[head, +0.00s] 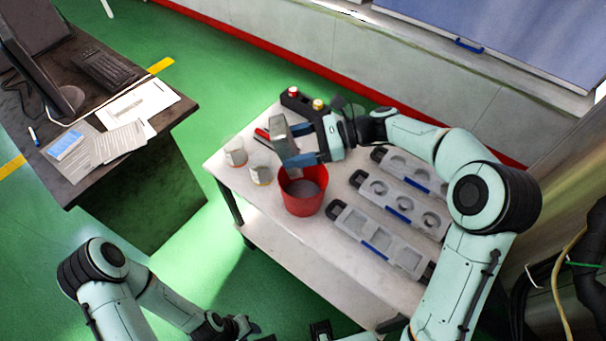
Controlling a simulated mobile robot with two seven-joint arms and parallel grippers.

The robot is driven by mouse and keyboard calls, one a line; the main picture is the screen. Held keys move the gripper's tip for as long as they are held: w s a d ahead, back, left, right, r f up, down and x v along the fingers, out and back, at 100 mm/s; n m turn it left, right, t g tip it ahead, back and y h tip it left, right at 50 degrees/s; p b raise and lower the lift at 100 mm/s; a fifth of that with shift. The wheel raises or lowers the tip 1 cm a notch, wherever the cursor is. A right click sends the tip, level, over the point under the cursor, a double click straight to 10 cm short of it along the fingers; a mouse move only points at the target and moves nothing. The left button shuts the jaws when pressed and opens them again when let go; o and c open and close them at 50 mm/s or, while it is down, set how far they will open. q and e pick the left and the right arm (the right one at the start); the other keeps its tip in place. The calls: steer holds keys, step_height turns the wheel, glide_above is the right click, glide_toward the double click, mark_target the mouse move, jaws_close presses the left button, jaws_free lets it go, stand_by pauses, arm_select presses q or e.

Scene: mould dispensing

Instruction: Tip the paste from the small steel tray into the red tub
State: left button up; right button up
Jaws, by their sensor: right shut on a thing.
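The small steel tray (280,136) is held steeply tilted, nearly on edge, above the back left of the red tub. My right gripper (303,142) is shut on it. The red tub (303,207) stands upright near the front left part of the white table. Grey material shows inside the tub; I cannot tell whether any paste still clings to the tray. My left gripper (238,326) is low at the bottom edge, in front of the table and away from the tub; its fingers are not clear.
Two small pots (235,152) (261,174) stand left of the tub on the white table (325,262). Several grey moulds (380,240) with round hollows lie to the right. A control box (300,101) with buttons is at the back. A dark desk (165,125) stands at left.

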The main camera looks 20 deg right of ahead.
steer(key=a+h+p, duration=0.1)
steer(key=p, duration=0.1)
steer(key=shift+r+h+p, duration=0.1)
steer(key=shift+h+p, duration=0.25)
steer(key=shift+h, duration=0.05)
steer(key=f+h+p, duration=0.1)
steer(key=a+h+p, duration=0.1)
steer(key=h+p, duration=0.1)
steer(key=shift+w+a+f+g, duration=0.25)
steer(key=shift+w+f+g, duration=0.05)
steer(key=shift+w+f, duration=0.1)
arm_select(q)
steer(key=w+r+t, duration=0.1)
steer(key=w+r, duration=0.5)
steer(key=r, duration=0.1)
steer(key=shift+w, duration=0.4)
arm_select(e)
steer(key=a+f+g+h, duration=0.1)
steer(key=a+f+h, duration=0.3)
steer(key=h, duration=0.6)
steer(key=shift+a+f, duration=0.15)
steer(key=shift+f, duration=0.65)
arm_select(q)
steer(key=shift+r, duration=0.1)
arm_select(e)
step_height(320, 180, up, 4)
steer(key=shift+r, duration=0.1)
